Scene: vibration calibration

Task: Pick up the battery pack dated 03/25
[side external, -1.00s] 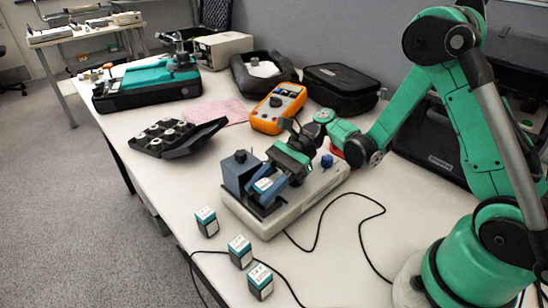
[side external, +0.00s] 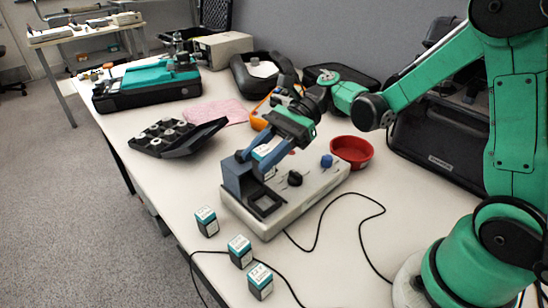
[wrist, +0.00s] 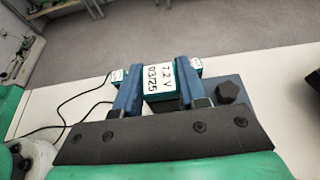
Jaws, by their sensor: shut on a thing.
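My gripper (side external: 256,160) is shut on a battery pack (side external: 264,150), which it holds just above the vibration calibrator (side external: 310,200). In the wrist view the pack (wrist: 160,79) sits between the blue fingers (wrist: 155,80), and its white label reads "7.2 V" and "03/25". The calibrator's black square holder (side external: 266,204) looks empty. Three other packs stand apart on the table: one at the left (side external: 206,221), one in the middle (side external: 240,251) and one nearest the front (side external: 260,281). Their dates are too small to read.
A red bowl (side external: 352,152) stands behind the calibrator. A black cable (side external: 318,232) runs over the front table. An open black case with round parts (side external: 172,136), a pink cloth (side external: 217,112) and a partly hidden orange meter (side external: 260,115) lie farther back.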

